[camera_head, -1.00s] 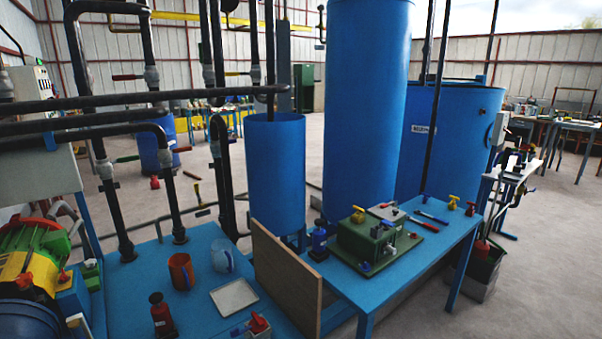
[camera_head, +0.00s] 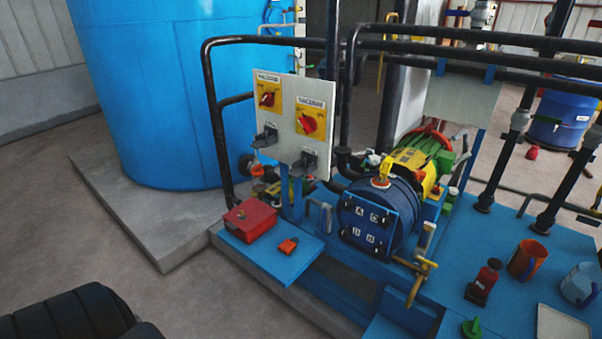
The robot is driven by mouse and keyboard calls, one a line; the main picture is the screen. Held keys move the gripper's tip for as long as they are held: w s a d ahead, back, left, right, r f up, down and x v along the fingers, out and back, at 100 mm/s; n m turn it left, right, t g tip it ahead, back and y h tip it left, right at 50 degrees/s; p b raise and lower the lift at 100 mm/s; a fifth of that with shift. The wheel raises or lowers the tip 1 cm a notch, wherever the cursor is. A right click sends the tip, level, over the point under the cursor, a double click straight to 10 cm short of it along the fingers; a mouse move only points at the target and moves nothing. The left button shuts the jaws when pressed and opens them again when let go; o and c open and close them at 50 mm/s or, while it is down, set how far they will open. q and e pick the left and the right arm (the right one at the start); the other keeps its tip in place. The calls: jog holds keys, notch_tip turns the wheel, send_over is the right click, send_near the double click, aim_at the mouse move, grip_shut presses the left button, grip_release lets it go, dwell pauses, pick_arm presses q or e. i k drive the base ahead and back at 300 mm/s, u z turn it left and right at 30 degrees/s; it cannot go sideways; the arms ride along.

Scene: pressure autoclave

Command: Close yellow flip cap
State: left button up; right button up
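A blue drum-shaped vessel (camera_head: 352,219), its front marked with letters, lies on the blue stand in the middle of the head view. A small yellow part (camera_head: 382,168) stands up on top of the vessel above a red and white fitting. It may be the yellow flip cap, but it is too small to tell whether it is open or closed. A larger yellow housing (camera_head: 410,162) with a green part sits behind the vessel. Neither of my grippers is in view.
A grey panel (camera_head: 290,140) with red knobs on yellow plates stands left of the vessel. A red box (camera_head: 250,219) sits on a blue shelf. A brass-coloured valve handle (camera_head: 418,280) projects in front. Cups and a tray (camera_head: 562,328) are on the right.

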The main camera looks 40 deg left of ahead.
aim_at(386, 167)
jog(key=u, duration=0.45)
jog(key=k, duration=0.45)
jog(key=u, duration=0.45)
jog(key=i, duration=0.9)
jog(key=z, duration=0.45)
